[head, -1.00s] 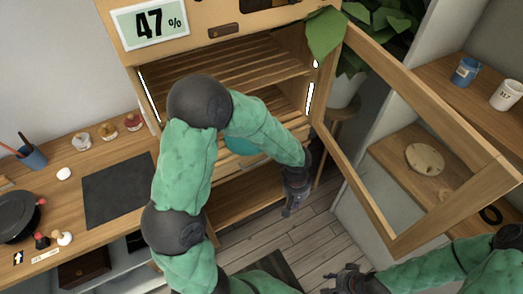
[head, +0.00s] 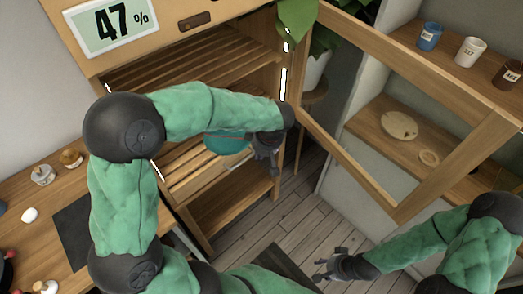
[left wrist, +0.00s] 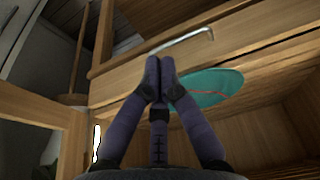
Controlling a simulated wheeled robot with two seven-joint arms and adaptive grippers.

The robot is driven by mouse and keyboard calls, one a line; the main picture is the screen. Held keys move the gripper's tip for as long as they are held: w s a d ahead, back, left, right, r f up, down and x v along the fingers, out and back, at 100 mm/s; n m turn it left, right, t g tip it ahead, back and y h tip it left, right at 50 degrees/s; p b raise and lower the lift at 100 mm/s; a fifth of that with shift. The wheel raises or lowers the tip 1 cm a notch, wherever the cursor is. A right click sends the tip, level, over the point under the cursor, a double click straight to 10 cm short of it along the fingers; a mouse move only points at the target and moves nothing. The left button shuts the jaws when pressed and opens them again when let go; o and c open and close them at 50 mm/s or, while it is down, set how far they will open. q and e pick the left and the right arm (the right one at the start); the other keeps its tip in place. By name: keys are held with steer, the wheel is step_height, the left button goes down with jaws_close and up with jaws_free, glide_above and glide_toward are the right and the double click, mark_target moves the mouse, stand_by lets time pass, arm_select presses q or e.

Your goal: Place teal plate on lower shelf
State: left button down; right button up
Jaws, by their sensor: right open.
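The teal plate (head: 228,143) shows in the head view at the front of the cabinet, low in its opening, partly hidden by my left arm. In the left wrist view the plate (left wrist: 208,88) has a reddish seam and lies just beyond and right of the fingers. My left gripper (head: 274,170) points down just right of the plate; its fingertips (left wrist: 160,68) are together with nothing visible between them. Whether they touch the plate I cannot tell. The lower shelf (head: 235,205) shows as a bare wooden board beneath. My right gripper (head: 322,270) is open and empty over the floor.
The cabinet's glazed door (head: 360,165) stands open to the right. A metal bar handle (left wrist: 185,45) is close to the left fingertips. Right shelves hold cups (head: 470,52) and a pale round board (head: 398,125).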

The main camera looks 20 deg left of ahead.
arm_select(q)
steer(key=w+a+f+b, duration=0.1)
steer(key=w+a+f, duration=0.1)
steer(key=a+f, duration=0.2)
steer(key=shift+a+b, duration=0.35)
arm_select(e)
step_height(320, 180, down, 2)
steer(key=shift+f, duration=0.1)
